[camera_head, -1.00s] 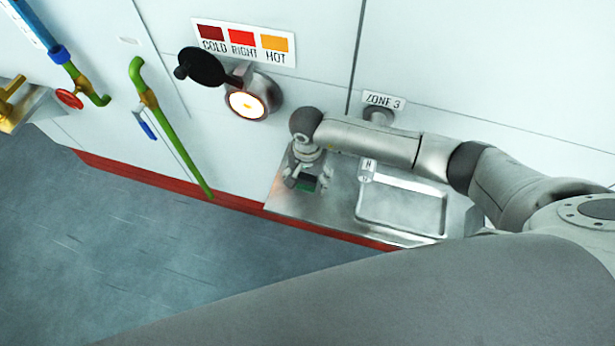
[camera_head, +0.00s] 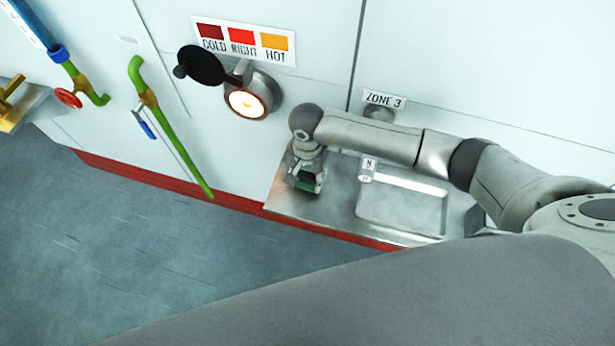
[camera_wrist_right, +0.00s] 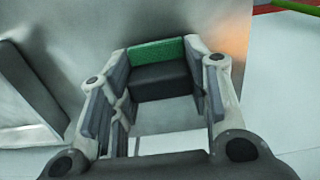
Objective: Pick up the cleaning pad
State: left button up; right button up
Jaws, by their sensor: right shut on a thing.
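The cleaning pad shows as a green and dark block (camera_wrist_right: 160,70) between the fingers of my right gripper (camera_wrist_right: 158,85) in the right wrist view. The fingers are shut on its two sides. In the head view the right gripper (camera_head: 305,182) is over the left part of the metal shelf (camera_head: 335,205), with the pad's green edge (camera_head: 306,184) just showing at the fingers. I cannot tell whether the pad touches the shelf. My left gripper is not in view.
A shallow tray (camera_head: 402,210) is set in the shelf to the right. A round lit port (camera_head: 246,104) with a black cover (camera_head: 204,66) is on the wall above left. A green pipe (camera_head: 178,140) runs down the wall at left. The floor in front is clear.

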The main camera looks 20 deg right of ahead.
jog(key=shift+r+b, duration=0.25)
jog(key=shift+b, duration=0.05)
jog(key=s+a+r+b, duration=0.4)
jog(key=s+r+b, duration=0.2)
jog(key=s+r, duration=0.6)
jog(key=shift+s, duration=0.75)
